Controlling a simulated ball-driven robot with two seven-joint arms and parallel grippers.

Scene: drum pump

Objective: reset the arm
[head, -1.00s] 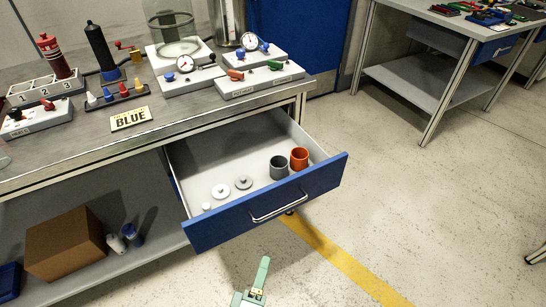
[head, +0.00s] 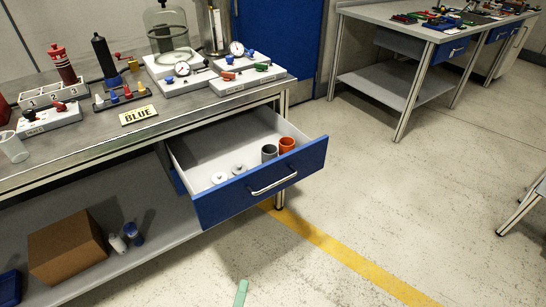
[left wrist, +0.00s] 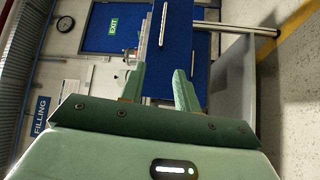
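My left gripper (head: 241,292) shows only as a green fingertip at the bottom edge of the head view, over the floor and in front of the open drawer. In the left wrist view my left gripper (left wrist: 159,85) has its two green fingers apart with nothing between them. It is clear of the bench and the drawer. My right gripper is in neither view.
A blue-fronted drawer (head: 262,186) stands open from the workbench (head: 84,142), holding a grey cup (head: 269,153), an orange cup (head: 287,145) and small discs. A cardboard box (head: 66,245) is on the lower shelf. Floor to the right (head: 400,200) is clear.

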